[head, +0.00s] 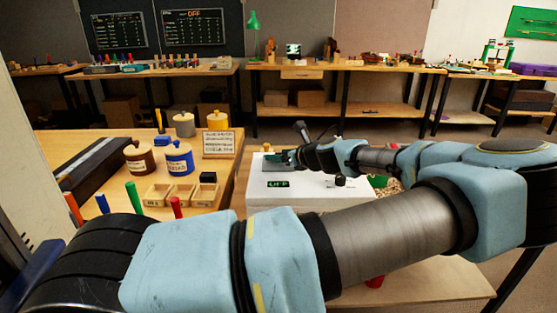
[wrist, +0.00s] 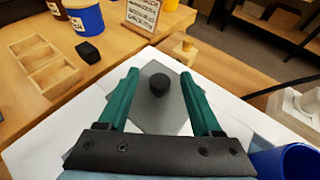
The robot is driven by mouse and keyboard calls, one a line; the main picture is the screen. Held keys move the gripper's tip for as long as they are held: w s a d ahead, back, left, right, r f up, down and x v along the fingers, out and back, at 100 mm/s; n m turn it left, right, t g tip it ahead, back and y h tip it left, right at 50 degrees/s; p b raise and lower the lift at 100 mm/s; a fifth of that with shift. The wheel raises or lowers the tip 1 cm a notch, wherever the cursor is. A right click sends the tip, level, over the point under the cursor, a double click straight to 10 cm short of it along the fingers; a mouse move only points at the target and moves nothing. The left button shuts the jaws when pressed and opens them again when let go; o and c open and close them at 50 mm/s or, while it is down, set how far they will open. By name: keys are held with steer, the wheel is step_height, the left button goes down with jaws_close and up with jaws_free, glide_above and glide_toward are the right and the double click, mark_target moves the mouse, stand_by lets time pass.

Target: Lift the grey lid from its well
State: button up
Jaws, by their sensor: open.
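The grey lid (wrist: 150,116) is a flat square plate with a round black knob (wrist: 159,84). It sits in the top of the white box (head: 310,198), and in the wrist view it appears turned corner-on. My gripper (wrist: 159,75) is open, its two green fingers on either side of the knob with a gap to each. I cannot tell how far the fingertips are above the lid. In the head view my gripper (head: 284,158) is over the far left part of the white box, and it and my arm mostly hide the lid.
A small display (head: 278,184) and a black knob (head: 340,180) are on the white box. Left of it, a wooden bench holds a tray with compartments (head: 180,196), a blue jar (head: 179,160) and a black block (wrist: 88,52). A blue cup (wrist: 285,162) is near my gripper's right.

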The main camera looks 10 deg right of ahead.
steer(key=shift+w+a+f, duration=0.2)
steer(key=shift+w, duration=0.2)
jaws_close()
stand_by(0.4)
